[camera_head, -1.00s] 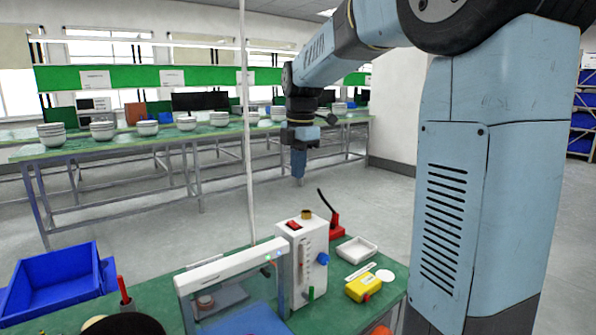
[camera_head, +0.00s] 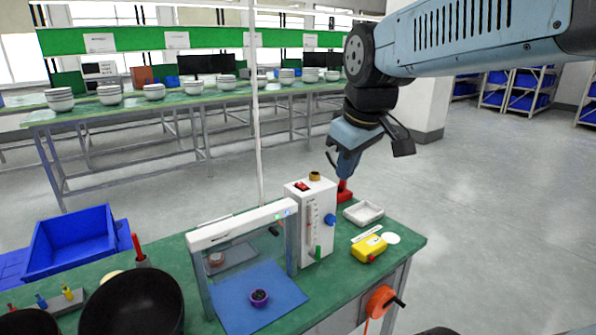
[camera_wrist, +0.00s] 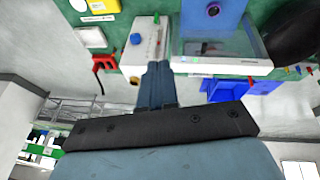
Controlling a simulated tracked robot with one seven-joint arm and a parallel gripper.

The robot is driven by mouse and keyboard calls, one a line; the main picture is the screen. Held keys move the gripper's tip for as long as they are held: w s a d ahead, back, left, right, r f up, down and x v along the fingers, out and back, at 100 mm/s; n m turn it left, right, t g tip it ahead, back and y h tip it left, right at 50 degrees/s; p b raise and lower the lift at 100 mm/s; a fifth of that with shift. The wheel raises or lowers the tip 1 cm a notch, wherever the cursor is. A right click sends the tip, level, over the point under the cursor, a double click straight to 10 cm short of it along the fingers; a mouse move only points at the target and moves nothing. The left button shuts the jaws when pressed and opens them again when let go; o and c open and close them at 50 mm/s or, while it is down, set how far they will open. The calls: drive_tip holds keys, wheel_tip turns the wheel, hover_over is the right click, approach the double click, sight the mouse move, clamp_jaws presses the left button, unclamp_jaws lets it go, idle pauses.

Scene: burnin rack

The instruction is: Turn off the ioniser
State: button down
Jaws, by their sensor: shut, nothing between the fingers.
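I cannot tell which of the two is the ioniser. My gripper (camera_head: 344,180) is shut and empty, pointing down beyond the box in the head view. In the wrist view its fingertips (camera_wrist: 158,64) overlap the edge of the box (camera_wrist: 145,28).
A red stand (camera_head: 345,194) is close to my gripper. A white tray (camera_head: 363,213), yellow device (camera_head: 369,248) and orange reel (camera_head: 380,300) are at the right. A purple cup (camera_head: 259,297), black bowl (camera_head: 133,302) and blue bin (camera_head: 72,242) are leftward. A thin pole (camera_head: 257,130) rises behind the arch.

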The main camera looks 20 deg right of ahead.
drive_tip(key=s+f+m+t, duration=0.1)
drive_tip(key=s+f+m, duration=0.2)
drive_tip(key=s+m, duration=0.2)
drive_tip(key=shift+s+d, duration=0.15)
drive_tip(key=shift+s, duration=0.1)
drive_tip(key=shift+f, duration=0.1)
